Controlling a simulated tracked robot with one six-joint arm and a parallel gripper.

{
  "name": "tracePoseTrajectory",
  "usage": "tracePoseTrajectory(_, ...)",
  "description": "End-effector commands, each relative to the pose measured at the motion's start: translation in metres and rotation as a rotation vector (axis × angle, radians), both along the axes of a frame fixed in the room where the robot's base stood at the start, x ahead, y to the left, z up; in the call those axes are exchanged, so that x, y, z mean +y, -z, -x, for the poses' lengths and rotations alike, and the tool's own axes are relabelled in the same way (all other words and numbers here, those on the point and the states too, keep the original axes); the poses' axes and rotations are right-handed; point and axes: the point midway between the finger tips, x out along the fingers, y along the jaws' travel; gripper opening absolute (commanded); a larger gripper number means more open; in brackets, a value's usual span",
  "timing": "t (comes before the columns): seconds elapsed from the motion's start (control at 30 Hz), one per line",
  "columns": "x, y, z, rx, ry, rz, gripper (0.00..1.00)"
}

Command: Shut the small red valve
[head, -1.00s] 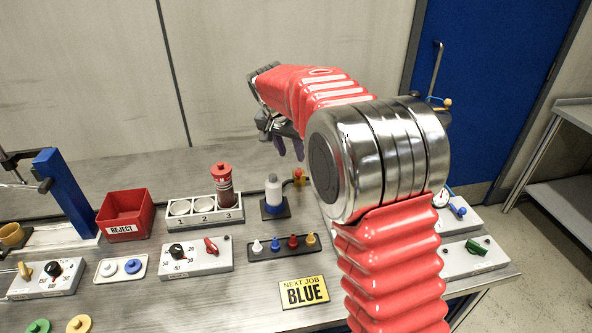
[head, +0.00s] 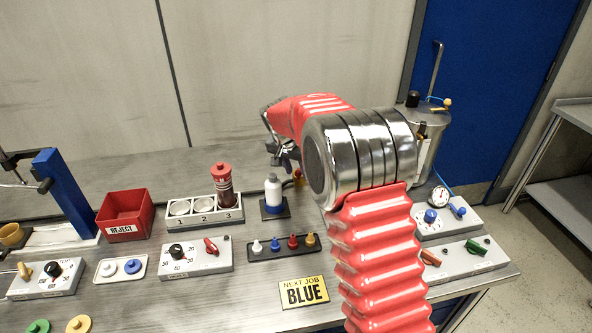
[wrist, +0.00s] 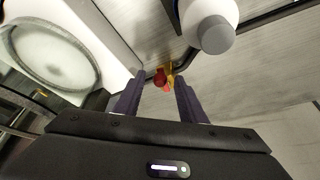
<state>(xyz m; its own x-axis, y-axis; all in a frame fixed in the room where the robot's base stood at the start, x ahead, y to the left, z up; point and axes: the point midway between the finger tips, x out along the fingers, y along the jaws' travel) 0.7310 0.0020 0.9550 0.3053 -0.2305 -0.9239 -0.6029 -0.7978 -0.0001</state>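A small red valve (wrist: 160,76) with a yellow part (wrist: 170,79) beside it shows in the wrist view, on the dark line along the bench. In the head view the small red valve (head: 298,174) is partly hidden behind my arm, right of the white bottle. My gripper (wrist: 159,75) has its two dark purple fingers apart. The valve appears in the gap between the fingertips, beyond them; whether they are level with it I cannot tell. In the head view my gripper (head: 288,160) hangs above the back of the bench, partly hidden by my arm.
The white bottle (head: 273,190) stands close left of the valve; it also shows in the wrist view (wrist: 208,22). A holder (head: 180,222) with a red container, a reject box (head: 124,228) and a peg rack (head: 265,254) are left and front. A metal drum (head: 431,135) stands right.

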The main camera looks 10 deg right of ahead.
Motion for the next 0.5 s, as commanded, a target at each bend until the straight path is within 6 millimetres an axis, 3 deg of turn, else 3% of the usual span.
tracePoseTrajectory(0.07,0.0003,-0.0002,0.0000,0.000,0.000,0.000,0.37)
tracePoseTrajectory(0.5,0.0008,-0.0005,0.0001,0.000,-0.001,0.000,0.06)
